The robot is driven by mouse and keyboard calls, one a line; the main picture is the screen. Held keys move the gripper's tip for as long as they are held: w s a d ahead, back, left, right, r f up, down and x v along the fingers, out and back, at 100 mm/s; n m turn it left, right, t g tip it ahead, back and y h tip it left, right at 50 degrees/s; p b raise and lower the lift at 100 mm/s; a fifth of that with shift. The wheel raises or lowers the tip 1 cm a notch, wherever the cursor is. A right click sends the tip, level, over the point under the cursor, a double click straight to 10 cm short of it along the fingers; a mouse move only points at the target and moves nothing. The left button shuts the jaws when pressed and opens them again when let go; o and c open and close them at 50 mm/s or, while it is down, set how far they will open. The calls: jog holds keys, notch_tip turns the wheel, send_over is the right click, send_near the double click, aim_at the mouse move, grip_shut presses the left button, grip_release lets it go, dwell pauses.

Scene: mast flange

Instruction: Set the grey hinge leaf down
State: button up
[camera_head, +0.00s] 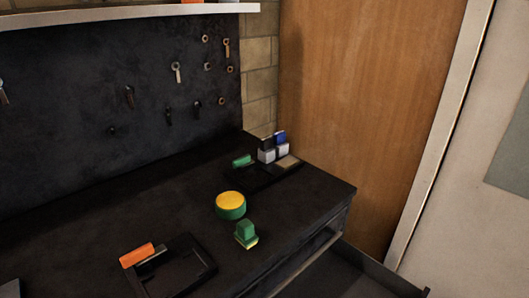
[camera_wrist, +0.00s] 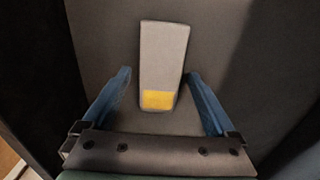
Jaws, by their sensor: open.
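The grey hinge leaf (camera_wrist: 164,55) shows in the wrist view as a long, flat piece with a yellow patch at its near end. It appears to lie on a dark, flat surface. My gripper (camera_wrist: 158,76) is open, with one blue finger on each side of the leaf's near half. A gap shows between the left finger and the leaf; the right finger is close to its edge, and I cannot tell whether they touch. I do not see the leaf or my gripper in the head view.
In the head view, a dark bench (camera_head: 95,215) holds a yellow-topped green round part (camera_head: 230,206), a green block (camera_head: 246,234), a black frame (camera_head: 205,262) and an orange piece (camera_head: 137,255). An open drawer (camera_head: 340,280) juts out at lower right. Dark walls flank the surface in the wrist view.

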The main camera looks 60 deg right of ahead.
notch_tip(320, 180, up, 12)
jog(key=p, duration=0.3)
jog(key=shift+r, duration=0.2)
dwell(0.6)
